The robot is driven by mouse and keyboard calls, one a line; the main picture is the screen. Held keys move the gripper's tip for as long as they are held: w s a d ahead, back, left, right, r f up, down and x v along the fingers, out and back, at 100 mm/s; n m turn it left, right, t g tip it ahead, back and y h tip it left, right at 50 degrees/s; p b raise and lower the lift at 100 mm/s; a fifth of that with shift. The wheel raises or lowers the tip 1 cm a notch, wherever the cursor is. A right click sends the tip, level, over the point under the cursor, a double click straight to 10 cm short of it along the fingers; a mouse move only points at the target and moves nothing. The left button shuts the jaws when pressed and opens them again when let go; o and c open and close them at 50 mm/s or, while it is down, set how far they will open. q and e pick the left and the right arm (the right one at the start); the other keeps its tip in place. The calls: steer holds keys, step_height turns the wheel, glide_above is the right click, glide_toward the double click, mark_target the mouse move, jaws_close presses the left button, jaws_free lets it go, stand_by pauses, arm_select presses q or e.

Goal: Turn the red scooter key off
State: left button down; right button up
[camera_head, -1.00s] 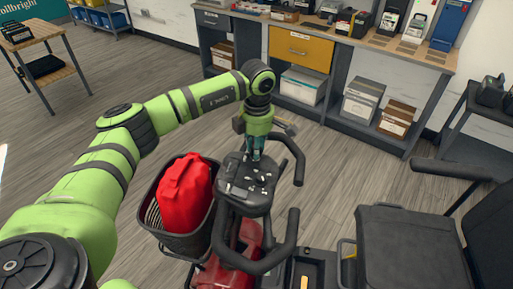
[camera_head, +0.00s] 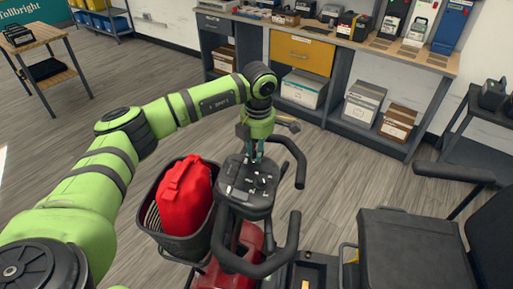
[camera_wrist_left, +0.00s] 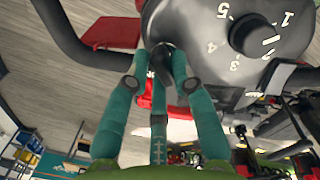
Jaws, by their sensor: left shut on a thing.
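The red scooter (camera_head: 240,268) stands in front of me with its black control console (camera_head: 245,200) between looped handlebars. My left gripper (camera_head: 254,166) reaches down to the far side of the console. In the left wrist view my left gripper (camera_wrist_left: 161,58) has its teal fingers closed around a small dark piece, which looks like the key (camera_wrist_left: 163,70), at the console's edge. The fingers hide most of it, so I cannot tell how far it is turned. A numbered dial (camera_wrist_left: 255,35) sits beside it on the console. My right gripper is not in view.
The scooter's black seat (camera_head: 415,245) is at the right. A workbench (camera_head: 330,40) with boxes stands behind. Open wood floor lies between scooter and bench.

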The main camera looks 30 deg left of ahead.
arm_select(q)
steer(key=c, duration=1)
jaws_free()
steer(key=shift+c, duration=0.2)
step_height(320, 180, up, 12)
steer(key=shift+s+d, duration=0.35)
